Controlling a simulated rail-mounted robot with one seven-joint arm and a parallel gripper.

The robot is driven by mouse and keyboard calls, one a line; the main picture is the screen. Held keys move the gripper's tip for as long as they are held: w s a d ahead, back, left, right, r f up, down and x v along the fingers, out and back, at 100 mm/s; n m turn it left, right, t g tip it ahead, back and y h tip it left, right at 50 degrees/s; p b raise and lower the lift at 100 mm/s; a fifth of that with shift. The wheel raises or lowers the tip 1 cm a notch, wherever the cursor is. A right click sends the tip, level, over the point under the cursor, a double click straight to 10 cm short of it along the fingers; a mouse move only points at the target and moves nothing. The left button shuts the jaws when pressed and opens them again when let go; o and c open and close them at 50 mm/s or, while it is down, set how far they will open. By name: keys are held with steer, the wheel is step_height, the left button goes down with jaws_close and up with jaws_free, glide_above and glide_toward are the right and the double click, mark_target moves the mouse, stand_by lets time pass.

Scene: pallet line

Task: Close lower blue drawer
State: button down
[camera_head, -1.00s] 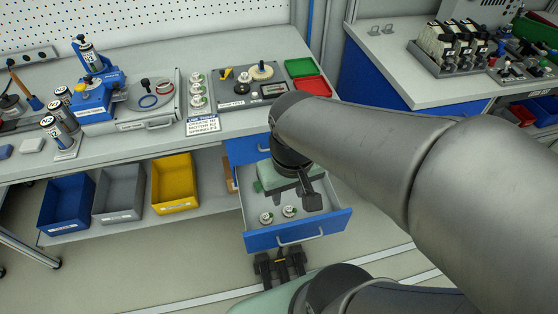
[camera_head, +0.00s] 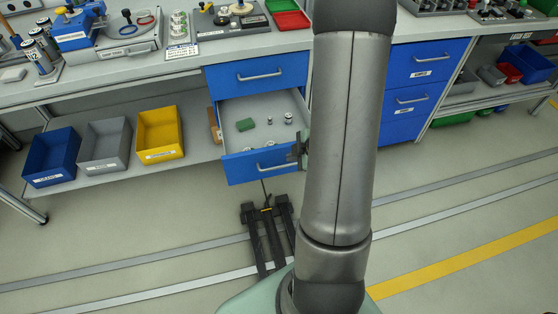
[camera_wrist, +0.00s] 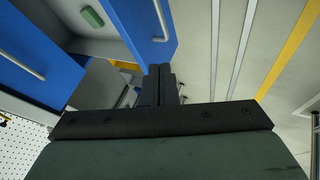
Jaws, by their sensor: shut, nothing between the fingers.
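The lower blue drawer (camera_head: 240,168) is pulled open under the workbench in the head view. Its blue front with a silver handle stands well out from the closed upper drawer (camera_head: 232,76). A green block (camera_head: 245,125) and several small metal parts lie inside it. My gripper (camera_head: 300,150) is at the right end of the drawer front, partly hidden by my arm. In the wrist view, my gripper's fingers (camera_wrist: 160,72) are together and empty, close to the end of the lower drawer's front (camera_wrist: 146,28). I cannot tell whether they touch it.
Blue (camera_head: 52,158), grey (camera_head: 105,146) and yellow (camera_head: 160,133) bins stand on the shelf to the left. A second blue drawer cabinet (camera_head: 428,62) is to the right.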

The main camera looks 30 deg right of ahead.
steer(key=b, duration=0.2)
glide_toward(267, 155)
step_height(267, 155, down, 5)
steer(key=s+a, duration=0.1)
steer(key=a, duration=0.1)
steer(key=shift+w+d+r+p, duration=0.2)
steer(key=shift+w+r, duration=0.1)
steer(key=shift+w, duration=0.25)
steer(key=shift+w+d+r+p, duration=0.2)
steer(key=shift+w+r, duration=0.1)
steer(key=shift+w, duration=0.2)
steer(key=shift+w+d, duration=0.15)
steer(key=shift+w, duration=0.5)
